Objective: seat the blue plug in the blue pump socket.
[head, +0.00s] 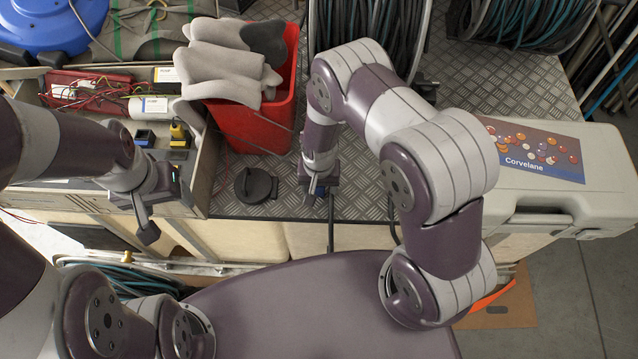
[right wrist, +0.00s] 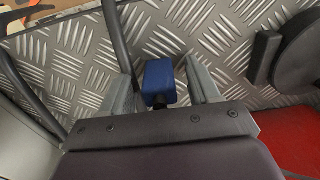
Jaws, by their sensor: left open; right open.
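The blue plug (right wrist: 159,80) shows in the right wrist view between the two grey fingers of my right gripper (right wrist: 163,90). The fingers stand apart with a gap on either side of it. In the head view my right gripper (head: 320,190) is low over the metal plate near its front edge, with a bit of blue at its tip. A dark block with a blue top (head: 145,135), perhaps the blue pump socket, sits in the grey case at left. My left gripper (head: 146,215) is open in front of that case, its fingers partly hidden.
A yellow-topped block (head: 179,133) sits beside the blue-topped one. A round black lid (head: 255,185) lies left of my right gripper. A red bin (head: 255,120) with grey rolls stands behind. A pale case (head: 555,180) is at right, and hose reels (head: 370,35) are at the back.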

